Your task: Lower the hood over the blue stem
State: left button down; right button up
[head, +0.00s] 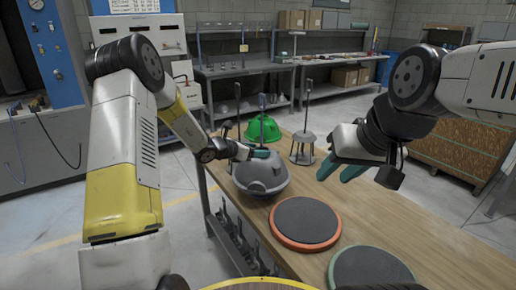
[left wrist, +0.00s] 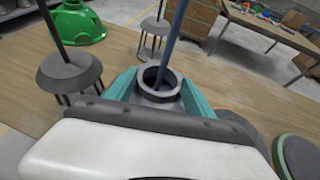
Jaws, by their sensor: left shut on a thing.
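A grey dome-shaped hood (head: 262,178) is at the left part of the wooden table in the head view. My left gripper (head: 261,153) is shut on its top collar (left wrist: 159,84), with a teal finger on each side in the left wrist view. My right gripper (head: 341,168) is open and empty above the table's right side.
A green hood (head: 263,130) is behind the grey one. A bare stand with a stem (head: 303,150) is to its right; another stand (left wrist: 69,72) is close by in the wrist view. Orange-rimmed (head: 305,222) and green-rimmed (head: 370,268) dark discs lie in front.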

pick_arm(q)
jog(key=shift+c, duration=1.4)
grip_release()
